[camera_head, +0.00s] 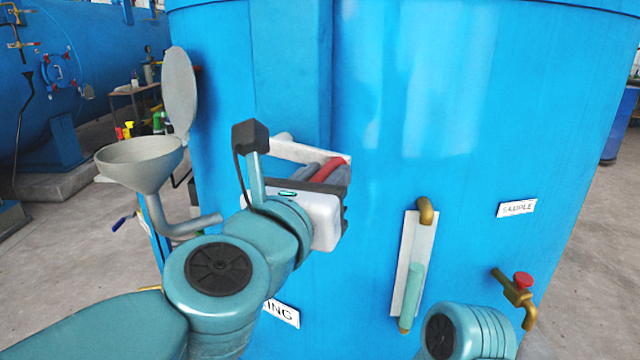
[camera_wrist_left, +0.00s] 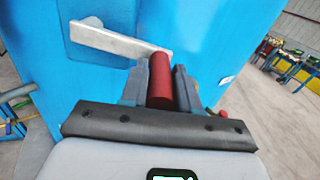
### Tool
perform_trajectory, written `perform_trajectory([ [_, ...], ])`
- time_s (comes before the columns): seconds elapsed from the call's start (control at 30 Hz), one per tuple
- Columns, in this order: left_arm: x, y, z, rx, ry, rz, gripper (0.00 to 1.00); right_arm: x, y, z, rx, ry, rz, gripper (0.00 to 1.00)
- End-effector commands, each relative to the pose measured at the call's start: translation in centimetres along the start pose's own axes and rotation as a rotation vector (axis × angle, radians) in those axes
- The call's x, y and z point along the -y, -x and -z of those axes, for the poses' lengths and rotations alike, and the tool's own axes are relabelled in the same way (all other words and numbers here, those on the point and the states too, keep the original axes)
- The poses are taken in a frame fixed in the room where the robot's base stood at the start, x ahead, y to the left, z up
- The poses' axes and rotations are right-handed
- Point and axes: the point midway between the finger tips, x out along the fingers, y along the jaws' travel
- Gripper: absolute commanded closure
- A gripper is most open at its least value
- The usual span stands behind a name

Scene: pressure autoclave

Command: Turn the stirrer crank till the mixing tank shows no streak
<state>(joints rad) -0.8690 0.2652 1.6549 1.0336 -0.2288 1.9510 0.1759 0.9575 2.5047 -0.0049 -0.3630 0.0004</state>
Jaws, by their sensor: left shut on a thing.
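The blue mixing tank (camera_head: 430,120) fills the middle of the head view. The stirrer crank has a pale flat arm (camera_head: 290,148) and a red handle (camera_head: 335,165), in front of the tank wall. In the left wrist view the crank arm (camera_wrist_left: 110,40) runs from upper left to the red handle (camera_wrist_left: 160,85). My left gripper (camera_wrist_left: 160,78) is shut on the red handle, one finger on each side. A sight glass (camera_head: 412,290) with pale green content is on the tank, lower right; I cannot make out streaks in it. My right gripper is not in view.
A grey funnel (camera_head: 140,160) with a raised lid stands left of the tank. A brass tap (camera_head: 515,290) with a red knob sticks out at the lower right, below a SAMPLE label (camera_head: 517,208). The concrete floor (camera_head: 70,260) is open at left.

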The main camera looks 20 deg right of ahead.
Motion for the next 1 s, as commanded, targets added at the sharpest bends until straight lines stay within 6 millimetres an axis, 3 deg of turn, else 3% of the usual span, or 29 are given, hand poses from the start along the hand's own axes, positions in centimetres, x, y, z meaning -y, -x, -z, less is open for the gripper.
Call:
perform_trajectory([
  [0.2, 0.09, 0.05, -1.1, 0.008, -0.008, 0.0, 1.0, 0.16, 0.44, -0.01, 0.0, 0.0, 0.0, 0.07],
  [0.73, 0.03, 0.07, -1.3, 0.009, -0.009, -0.001, 1.0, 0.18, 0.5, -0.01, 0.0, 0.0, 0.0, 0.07],
  [0.77, 0.03, 0.07, -1.3, 0.009, -0.009, -0.001, 0.63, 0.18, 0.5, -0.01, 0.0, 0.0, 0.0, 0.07],
  [0.8, 0.03, 0.07, -1.28, 0.009, -0.009, -0.001, 0.5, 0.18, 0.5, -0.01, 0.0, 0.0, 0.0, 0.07],
  [0.83, 0.03, 0.06, -1.26, 0.008, -0.009, -0.001, 0.44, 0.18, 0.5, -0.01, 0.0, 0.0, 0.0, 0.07],
  [1.0, 0.03, 0.05, -1.14, 0.006, -0.008, -0.001, 0.44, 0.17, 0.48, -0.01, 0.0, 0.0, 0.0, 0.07],
])
